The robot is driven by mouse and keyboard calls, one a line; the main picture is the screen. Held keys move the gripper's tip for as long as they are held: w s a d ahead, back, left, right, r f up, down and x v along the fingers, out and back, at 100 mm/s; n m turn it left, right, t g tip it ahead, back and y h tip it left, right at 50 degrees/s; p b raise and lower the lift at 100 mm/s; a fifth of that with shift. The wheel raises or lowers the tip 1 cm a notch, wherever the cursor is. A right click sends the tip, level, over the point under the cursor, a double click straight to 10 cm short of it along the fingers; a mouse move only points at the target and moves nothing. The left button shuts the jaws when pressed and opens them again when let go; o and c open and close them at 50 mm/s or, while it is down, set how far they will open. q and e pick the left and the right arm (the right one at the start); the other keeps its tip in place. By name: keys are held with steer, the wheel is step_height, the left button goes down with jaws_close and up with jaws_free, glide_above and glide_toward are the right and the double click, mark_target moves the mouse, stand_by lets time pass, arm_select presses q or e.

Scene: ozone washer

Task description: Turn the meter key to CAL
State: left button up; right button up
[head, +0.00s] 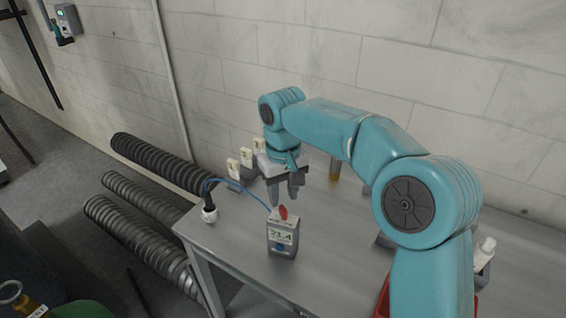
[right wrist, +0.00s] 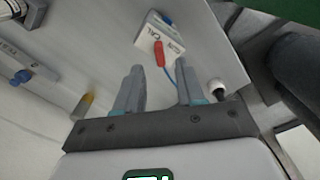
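The meter (head: 282,238) is a small grey box with a lit display and a blue button, near the front left edge of the metal table. A red key (head: 283,212) sticks up from its top. In the right wrist view the meter (right wrist: 158,36) shows "CAL" lettering beside the red key (right wrist: 159,53), and a blue cable runs from it. My right gripper (head: 285,196) hangs above the table just behind the meter, fingers down. Its fingers (right wrist: 160,85) are apart with nothing between them, and the key is beyond the tips. My left gripper is not in view.
A white-and-black probe (head: 209,213) stands at the table's left corner on the blue cable. White tagged items (head: 246,155) stand behind the gripper. An amber vial (head: 335,171) is farther back.

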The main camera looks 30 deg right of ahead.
mark_target(283, 209)
step_height(283, 209, up, 11)
steer(key=p, duration=0.1)
steer(key=shift+r+p, duration=0.15)
steer(key=shift+p, duration=0.25)
steer(key=shift+s, duration=0.1)
